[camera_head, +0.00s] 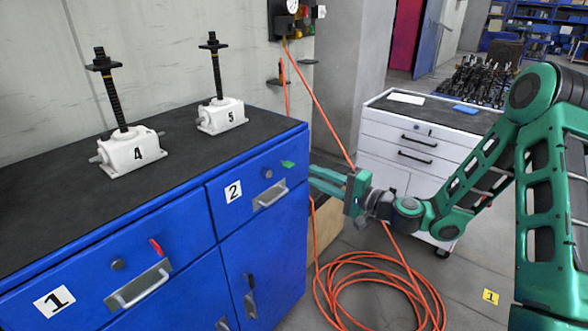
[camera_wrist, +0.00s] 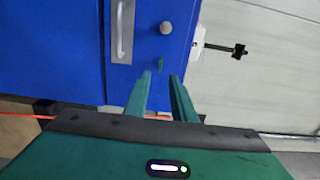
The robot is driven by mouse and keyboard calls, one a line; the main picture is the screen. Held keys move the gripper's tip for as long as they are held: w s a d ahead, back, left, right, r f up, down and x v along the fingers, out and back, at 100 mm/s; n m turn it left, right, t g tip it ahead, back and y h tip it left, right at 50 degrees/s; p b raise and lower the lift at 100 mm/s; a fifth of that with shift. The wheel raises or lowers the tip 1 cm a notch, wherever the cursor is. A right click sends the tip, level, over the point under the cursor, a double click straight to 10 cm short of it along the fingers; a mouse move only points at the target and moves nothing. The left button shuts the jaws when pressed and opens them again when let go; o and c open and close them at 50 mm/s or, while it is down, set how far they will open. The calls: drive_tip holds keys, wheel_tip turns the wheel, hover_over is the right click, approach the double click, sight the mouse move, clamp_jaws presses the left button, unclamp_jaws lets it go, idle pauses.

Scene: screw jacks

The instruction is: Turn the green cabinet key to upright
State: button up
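The green key (camera_head: 288,164) sits in the front of the blue drawer marked 2, right of the round grey knob and above the handle (camera_head: 271,196). It looks small and lies roughly sideways, along the handle's direction. In the wrist view the green key (camera_wrist: 160,64) appears just beyond the fingertips, about between them. My gripper (camera_head: 313,178) is to the right of the key, near the cabinet's right edge, and points at the drawer front. In the wrist view its two fingers (camera_wrist: 160,76) are apart with nothing between them. The gripper appears apart from the key.
A red key (camera_head: 156,247) stands tilted in the drawer marked 1. White screw jacks 4 (camera_head: 131,151) and 5 (camera_head: 221,116) stand on the cabinet top. An orange hose (camera_head: 375,290) coils on the floor. A white drawer cabinet (camera_head: 405,150) stands behind my arm.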

sight(288, 164)
drive_tip(key=x, duration=0.9)
clamp_jaws()
